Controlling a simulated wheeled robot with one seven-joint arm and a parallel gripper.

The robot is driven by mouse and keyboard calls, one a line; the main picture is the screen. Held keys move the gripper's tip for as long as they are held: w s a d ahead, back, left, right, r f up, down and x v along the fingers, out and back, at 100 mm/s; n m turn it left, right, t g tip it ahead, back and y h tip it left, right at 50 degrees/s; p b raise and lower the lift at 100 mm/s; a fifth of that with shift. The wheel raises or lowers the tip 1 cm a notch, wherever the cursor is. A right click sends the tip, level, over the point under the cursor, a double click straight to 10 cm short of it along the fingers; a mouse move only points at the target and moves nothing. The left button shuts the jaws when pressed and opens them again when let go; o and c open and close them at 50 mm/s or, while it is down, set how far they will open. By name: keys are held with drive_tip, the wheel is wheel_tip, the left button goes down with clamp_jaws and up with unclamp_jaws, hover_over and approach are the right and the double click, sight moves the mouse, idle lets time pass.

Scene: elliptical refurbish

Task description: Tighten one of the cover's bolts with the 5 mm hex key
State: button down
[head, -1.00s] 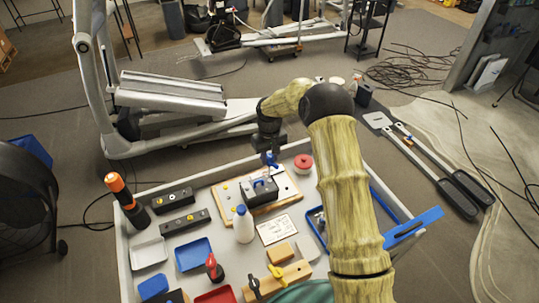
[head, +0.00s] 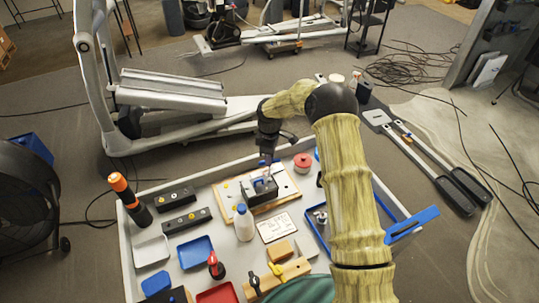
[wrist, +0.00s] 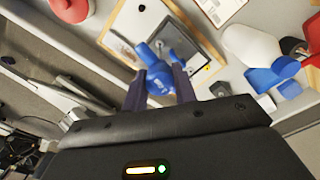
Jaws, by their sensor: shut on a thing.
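My gripper (wrist: 160,88) is shut on a blue handle, which I take to be the 5 mm hex key (wrist: 155,76). It also shows as a small blue piece under my gripper (head: 266,155) in the head view. Below it, a dark block with a grey top, apparently the cover (head: 264,190), sits on a wooden board (head: 288,186). The block also shows in the wrist view (wrist: 201,60). The key is over or at the block. I cannot tell whether its tip sits in a bolt, and the bolts are too small or hidden to make out.
A white bottle (head: 244,224) with a blue cap stands in front of the board. A red round container (head: 302,163) is behind it to the right.

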drive_tip(key=shift+f+b, duration=0.5)
drive_tip(key=shift+f, duration=0.15)
idle(2.0)
idle(0.4)
